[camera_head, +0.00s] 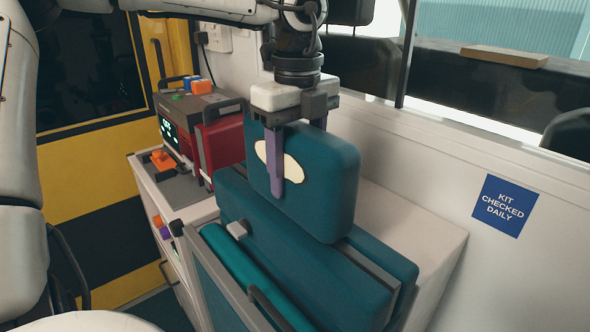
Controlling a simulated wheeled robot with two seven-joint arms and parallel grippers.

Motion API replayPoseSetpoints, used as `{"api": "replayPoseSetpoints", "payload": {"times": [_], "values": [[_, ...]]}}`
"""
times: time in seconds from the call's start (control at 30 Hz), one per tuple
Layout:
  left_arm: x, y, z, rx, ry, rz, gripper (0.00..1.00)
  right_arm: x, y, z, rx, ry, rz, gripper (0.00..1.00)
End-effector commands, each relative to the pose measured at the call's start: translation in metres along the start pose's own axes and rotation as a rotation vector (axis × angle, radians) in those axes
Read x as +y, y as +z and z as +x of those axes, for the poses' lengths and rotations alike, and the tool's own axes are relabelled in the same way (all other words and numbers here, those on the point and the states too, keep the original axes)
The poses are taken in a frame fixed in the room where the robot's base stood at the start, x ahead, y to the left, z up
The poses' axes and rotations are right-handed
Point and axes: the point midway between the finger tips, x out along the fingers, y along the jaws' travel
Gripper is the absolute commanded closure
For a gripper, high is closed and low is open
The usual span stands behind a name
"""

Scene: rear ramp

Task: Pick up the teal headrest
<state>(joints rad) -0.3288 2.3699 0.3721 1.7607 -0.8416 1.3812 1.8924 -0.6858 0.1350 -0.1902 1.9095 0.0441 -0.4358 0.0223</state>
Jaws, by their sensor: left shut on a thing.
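The teal headrest (325,190) is a padded block with a pale oval patch on its near face. My left gripper (283,165) comes down from above and is shut on the headrest, with one purple finger lying across the oval patch. The other finger is hidden behind the headrest. The headrest stands tilted just above a larger teal cushion (290,262); I cannot tell whether they touch. My right gripper does not show.
A red case and a grey monitor unit (188,112) stand behind on a white cabinet (155,190). A white ledge (405,222) lies right of the cushions, below a wall with a blue sign (505,205). A grey frame with a handle (268,305) is in front.

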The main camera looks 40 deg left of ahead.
Motion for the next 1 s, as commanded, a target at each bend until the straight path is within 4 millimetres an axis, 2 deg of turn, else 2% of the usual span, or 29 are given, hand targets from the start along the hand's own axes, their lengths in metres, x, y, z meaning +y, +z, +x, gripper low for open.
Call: {"api": "replayPoseSetpoints", "payload": {"times": [0.03,0.1,0.37,0.53,0.67,1.0], "values": [[0.0,0.0,-0.001,0.0,-0.001,0.0,0.82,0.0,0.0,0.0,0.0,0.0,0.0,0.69],[-0.001,0.0,-0.002,-0.001,-0.004,0.0,0.89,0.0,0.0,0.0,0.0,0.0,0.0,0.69],[-0.001,0.0,-0.003,-0.001,-0.004,0.0,0.89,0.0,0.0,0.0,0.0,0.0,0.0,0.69],[-0.001,0.0,-0.014,-0.002,-0.005,0.0,0.89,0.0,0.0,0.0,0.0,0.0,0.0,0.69],[-0.001,0.0,-0.03,-0.002,-0.007,-0.001,0.89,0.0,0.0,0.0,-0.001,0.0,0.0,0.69],[-0.001,0.0,-0.092,-0.002,-0.007,-0.001,0.89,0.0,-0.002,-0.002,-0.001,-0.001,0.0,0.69]]}}
